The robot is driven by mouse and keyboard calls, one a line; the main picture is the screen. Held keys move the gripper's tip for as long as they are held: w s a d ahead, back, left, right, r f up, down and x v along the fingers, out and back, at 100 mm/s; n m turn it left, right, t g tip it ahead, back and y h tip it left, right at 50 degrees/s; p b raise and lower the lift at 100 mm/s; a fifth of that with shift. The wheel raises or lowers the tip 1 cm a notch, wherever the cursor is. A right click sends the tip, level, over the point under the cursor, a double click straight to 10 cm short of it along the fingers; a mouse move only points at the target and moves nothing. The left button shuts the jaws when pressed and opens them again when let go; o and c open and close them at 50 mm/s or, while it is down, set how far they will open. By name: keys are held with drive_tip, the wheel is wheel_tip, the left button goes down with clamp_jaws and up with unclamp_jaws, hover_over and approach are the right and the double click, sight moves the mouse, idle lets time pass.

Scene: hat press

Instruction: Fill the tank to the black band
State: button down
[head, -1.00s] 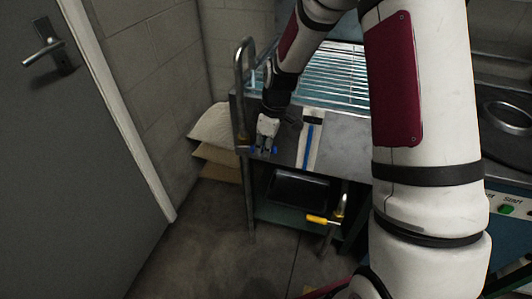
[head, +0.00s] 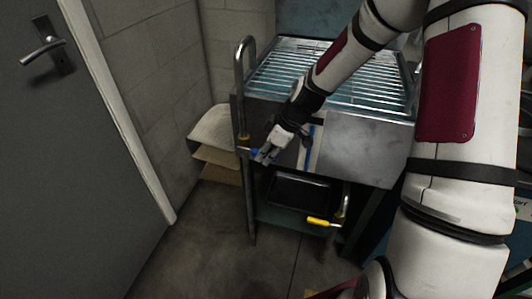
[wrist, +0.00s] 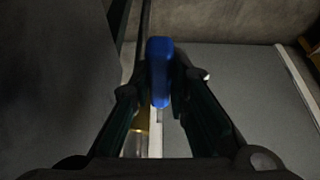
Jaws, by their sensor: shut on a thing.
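The metal tank (head: 362,140) has a wire rack (head: 345,72) across its top, with a teal interior under the bars. A curved tap pipe (head: 239,75) rises at its left front corner. My gripper (head: 264,156) is shut on the blue tap handle (head: 254,152) at the pipe's foot. In the wrist view the blue handle (wrist: 160,62) sits between the two fingers. A sight gauge (head: 308,142) with a blue column is on the tank's front, partly hidden by my wrist. The black band is not clear now, so I cannot tell the blue level against it.
A drain valve with a yellow handle (head: 318,221) is under the tank, near a dark bin (head: 300,190) on the lower shelf. A grey door (head: 75,150) stands far left. The floor before the tank is clear.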

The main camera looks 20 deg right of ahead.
drive_tip(key=c, duration=1.5)
unclamp_jaws()
drive_tip(key=v, duration=1.2)
